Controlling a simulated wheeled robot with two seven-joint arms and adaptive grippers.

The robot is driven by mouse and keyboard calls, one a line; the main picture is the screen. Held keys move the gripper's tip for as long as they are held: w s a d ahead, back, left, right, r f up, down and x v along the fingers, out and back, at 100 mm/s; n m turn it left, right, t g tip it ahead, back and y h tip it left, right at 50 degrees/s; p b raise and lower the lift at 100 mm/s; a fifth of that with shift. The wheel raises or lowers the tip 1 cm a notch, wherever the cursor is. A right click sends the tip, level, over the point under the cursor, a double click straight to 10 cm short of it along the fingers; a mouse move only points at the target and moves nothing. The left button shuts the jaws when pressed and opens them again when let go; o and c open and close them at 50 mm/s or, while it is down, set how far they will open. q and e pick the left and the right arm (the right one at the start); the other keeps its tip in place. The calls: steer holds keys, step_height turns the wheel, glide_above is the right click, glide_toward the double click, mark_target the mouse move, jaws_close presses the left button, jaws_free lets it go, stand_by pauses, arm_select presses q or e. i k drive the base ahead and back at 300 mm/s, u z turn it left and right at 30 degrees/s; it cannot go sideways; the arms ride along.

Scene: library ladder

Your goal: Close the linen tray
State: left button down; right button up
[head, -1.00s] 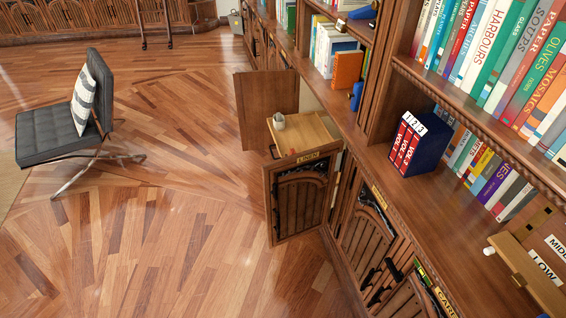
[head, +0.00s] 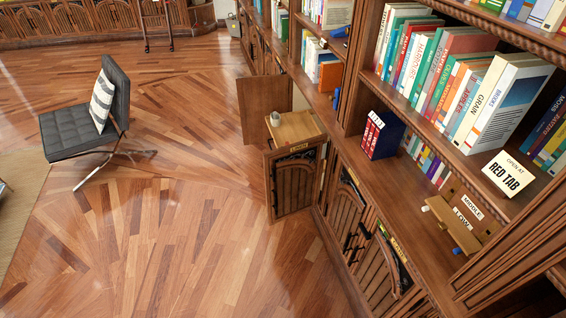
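The linen tray (head: 298,128) is a light wooden pull-out tray in the lower cabinet of the bookcase, standing out from the cabinet front. A small pale cup-like object (head: 275,119) sits on its left part. A yellow label (head: 299,147) shows by its front edge; it read LINEN in the earlier frame. A cabinet door (head: 296,182) with a dark carved panel stands open just in front of the tray. Another door (head: 265,108) stands open behind it. Neither of my grippers shows in the head view.
The bookcase runs along the right, with a counter holding a blue-and-red boxed set (head: 382,135) and a wooden block with LOW and MIDDLE labels (head: 461,220). A black chair (head: 92,110) with a striped cushion stands at left. The wooden floor (head: 170,235) between is clear.

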mark_target(296, 126)
steer(key=u, duration=0.95)
steer(key=i, duration=1.4)
steer(key=z, duration=0.45)
steer(key=i, duration=0.75)
steer(key=z, duration=0.85)
